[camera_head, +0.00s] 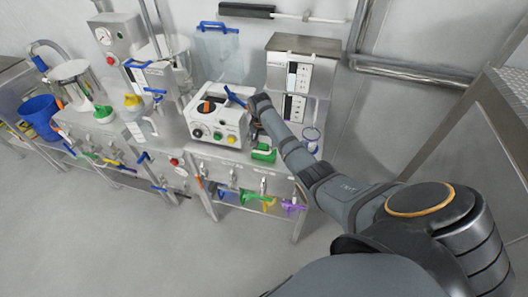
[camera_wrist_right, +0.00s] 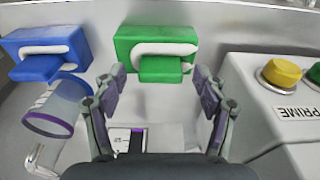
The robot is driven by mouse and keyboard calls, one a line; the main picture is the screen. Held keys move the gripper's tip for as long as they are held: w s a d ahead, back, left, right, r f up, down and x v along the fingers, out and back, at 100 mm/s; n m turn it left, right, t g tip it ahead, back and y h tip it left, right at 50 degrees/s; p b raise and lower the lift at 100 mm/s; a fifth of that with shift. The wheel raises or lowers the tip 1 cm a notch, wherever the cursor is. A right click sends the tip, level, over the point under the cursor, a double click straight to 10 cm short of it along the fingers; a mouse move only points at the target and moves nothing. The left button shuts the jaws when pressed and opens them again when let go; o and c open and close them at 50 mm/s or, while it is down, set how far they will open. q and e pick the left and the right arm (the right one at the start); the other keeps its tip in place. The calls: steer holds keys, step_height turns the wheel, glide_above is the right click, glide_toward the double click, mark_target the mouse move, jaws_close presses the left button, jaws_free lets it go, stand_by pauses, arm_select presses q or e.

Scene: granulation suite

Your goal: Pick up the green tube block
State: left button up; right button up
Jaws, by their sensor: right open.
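The green tube block (camera_wrist_right: 155,42) is at the top middle of the right wrist view, with a pale looped tube across its face. In the head view, the green block (camera_head: 263,154) sits on the steel bench, just right of the pump unit. My right gripper (camera_wrist_right: 160,80) is open and empty. Its two fingers are apart on either side of the block's lower part in the picture; I cannot tell whether they touch it. In the head view my right arm reaches in over the bench, and its fingers are not clear. My left gripper is not in view.
A blue block (camera_wrist_right: 46,52) and a clear cup with a purple rim (camera_wrist_right: 48,122) are left of the green block in the wrist view. The pump unit (camera_wrist_right: 293,125) with a yellow button marked PRIME stands close on the right. A steel box unit (camera_head: 300,75) stands behind.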

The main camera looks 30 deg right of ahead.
steer(key=shift+w+d+f, duration=0.1)
steer(key=shift+f, duration=0.45)
steer(key=shift+c, duration=0.4)
jaws_close()
